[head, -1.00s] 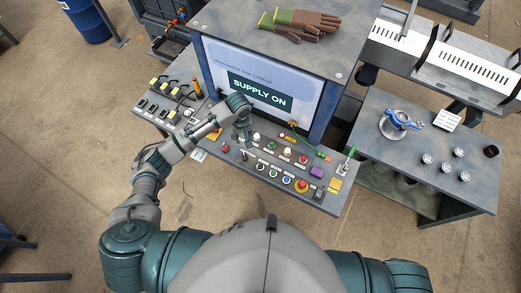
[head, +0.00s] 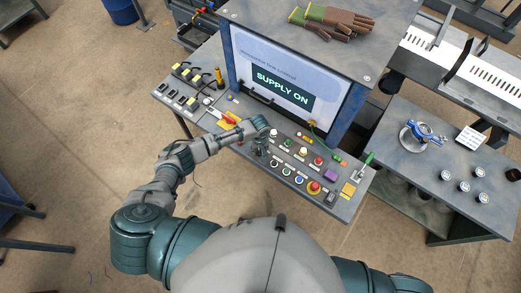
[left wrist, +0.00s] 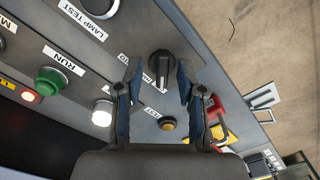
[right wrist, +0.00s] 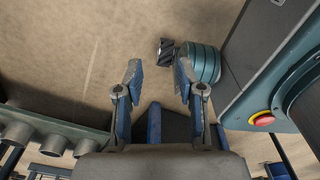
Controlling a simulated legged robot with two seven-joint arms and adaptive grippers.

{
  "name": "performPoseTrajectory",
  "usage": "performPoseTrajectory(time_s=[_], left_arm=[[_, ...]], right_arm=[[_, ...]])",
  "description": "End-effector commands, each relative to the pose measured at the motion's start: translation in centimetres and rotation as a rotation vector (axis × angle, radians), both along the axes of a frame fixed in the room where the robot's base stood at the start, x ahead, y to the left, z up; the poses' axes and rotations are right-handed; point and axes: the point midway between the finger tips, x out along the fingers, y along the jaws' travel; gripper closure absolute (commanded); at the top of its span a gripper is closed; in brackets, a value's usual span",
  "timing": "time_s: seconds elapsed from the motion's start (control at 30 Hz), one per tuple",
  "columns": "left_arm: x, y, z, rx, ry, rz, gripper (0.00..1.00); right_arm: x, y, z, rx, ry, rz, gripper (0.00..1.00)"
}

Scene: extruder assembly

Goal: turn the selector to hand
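The selector (left wrist: 162,66) is a black rotary knob with a pale pointer line on the grey panel. In the left wrist view it lies between the fingertips of my left gripper (left wrist: 158,72), which is open, one finger on each side. I cannot tell whether either finger touches it. Labels beside it are partly hidden by the fingers; "TO" and "TEST" show in part. In the head view my left gripper (head: 262,150) is over the console and hides the selector. My right gripper (right wrist: 158,72) is open and empty, away from the console.
The console (head: 345,207) carries several buttons and lamps, with a red emergency button (head: 314,188) near its front. A green RUN button (left wrist: 49,82), an amber button (left wrist: 167,124) and a red-and-yellow device (left wrist: 222,120) are near my left gripper. The screen (head: 282,88) reads "SUPPLY ON".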

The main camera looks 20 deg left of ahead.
Motion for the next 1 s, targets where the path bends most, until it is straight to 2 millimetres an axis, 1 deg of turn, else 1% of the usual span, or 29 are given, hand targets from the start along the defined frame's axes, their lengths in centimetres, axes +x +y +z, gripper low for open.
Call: performPoseTrajectory(time_s=[0.1,0.27,0.3,0.37,0.4,0.43,0.47,0.77,1.0], left_arm=[[0.0,0.0,-0.3,0.0,0.0,0.001,0.61],[0.0,-0.3,-0.2,0.004,-0.001,0.0,0.61],[0.0,-0.3,-0.2,0.004,-0.001,0.0,0.64],[0.0,-0.4,-0.1,0.005,-0.001,-0.001,0.79],[0.0,-0.5,-0.1,0.006,-0.001,-0.001,0.89],[0.0,-0.5,-0.1,0.006,-0.001,-0.001,0.96],[0.0,-0.5,-0.1,0.006,-0.001,-0.001,1.0],[-0.1,-0.5,-0.1,-0.003,0.001,-0.013,1.0],[-0.2,-0.7,0.1,-0.004,0.005,-0.1,1.0]], right_arm=[[0.0,0.0,0.0,0.001,0.0,0.0,0.61],[0.0,0.4,0.0,0.004,0.0,-0.002,0.61],[0.0,0.5,0.0,0.006,-0.001,-0.001,0.61],[0.0,0.6,0.0,0.007,0.0,-0.001,0.61],[0.0,0.6,0.0,0.007,0.0,-0.001,0.61],[0.0,0.6,0.0,0.007,0.0,-0.001,0.61],[0.0,0.6,0.0,0.007,0.0,-0.001,0.61],[0.0,-0.5,0.2,-0.005,-0.001,0.003,0.61],[0.1,-0.6,1.8,-0.007,-0.003,0.003,0.61]])
